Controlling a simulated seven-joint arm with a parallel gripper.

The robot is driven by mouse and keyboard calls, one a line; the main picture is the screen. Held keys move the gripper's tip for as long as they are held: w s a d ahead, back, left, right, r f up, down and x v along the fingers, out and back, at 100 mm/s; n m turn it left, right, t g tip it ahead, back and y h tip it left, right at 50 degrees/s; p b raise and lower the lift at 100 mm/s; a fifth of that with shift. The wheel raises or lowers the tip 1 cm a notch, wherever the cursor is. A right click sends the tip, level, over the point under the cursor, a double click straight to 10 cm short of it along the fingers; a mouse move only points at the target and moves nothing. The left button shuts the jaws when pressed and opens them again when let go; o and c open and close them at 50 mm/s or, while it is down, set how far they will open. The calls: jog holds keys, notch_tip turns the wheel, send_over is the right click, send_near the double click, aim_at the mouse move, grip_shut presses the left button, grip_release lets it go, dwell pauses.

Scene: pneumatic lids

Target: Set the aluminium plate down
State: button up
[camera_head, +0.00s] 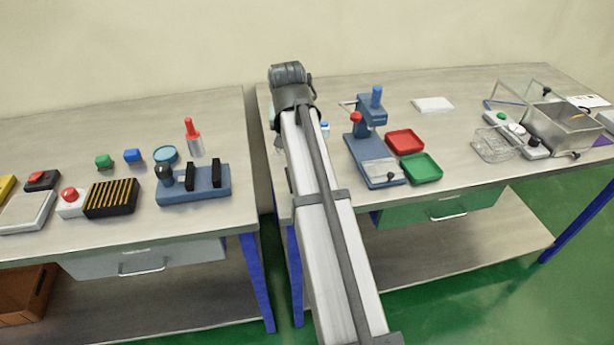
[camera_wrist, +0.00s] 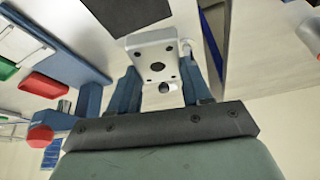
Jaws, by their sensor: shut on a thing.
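The aluminium plate (camera_wrist: 152,48) is a small pale grey block with several dark holes, seen in the wrist view. My gripper (camera_wrist: 161,70) has its two blue fingers on either side of the plate and is shut on it. The plate is over the worktop near a dark flat square (camera_wrist: 126,12), which is cut off by the top edge of the wrist view. I cannot tell how high the plate is above the surface. In the head view my arm hides the gripper and the plate.
A blue press (camera_head: 367,145) with a red knob stands right of my arm, beside a red tray (camera_head: 405,141) and a green tray (camera_head: 421,167). A gap separates the two tables. A red-topped bottle (camera_head: 193,139) and a blue fixture (camera_head: 195,186) stand on the left table.

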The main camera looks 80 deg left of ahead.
jog(key=m, duration=0.1)
jog(key=w+m+t, duration=0.1)
jog(key=m, duration=0.1)
jog(key=w+m, duration=0.1)
jog(key=shift+d+r+m+t+h, duration=0.2)
jog(key=shift+r+m+t+h, duration=0.05)
jog(key=shift+m+t+h, duration=0.05)
jog(key=shift+w+d+f+m+t+h, duration=0.4)
jog(key=shift+f+m+h, duration=0.25)
jog(key=shift+f+m, duration=1.1)
jog(key=shift+w+d+f+m+t+h, duration=0.25)
jog(key=shift+d+f+m+h, duration=0.3)
jog(key=shift+f+m, duration=1.1)
jog(key=shift+w+d+f+m+t+h, duration=0.35)
jog(key=shift+f+m+h, duration=0.35)
jog(key=shift+f+m, duration=1.05)
jog(key=shift+r+m, duration=0.35)
jog(key=o, duration=1.1)
jog(key=shift+f, duration=0.1)
jog(key=v, duration=1.2)
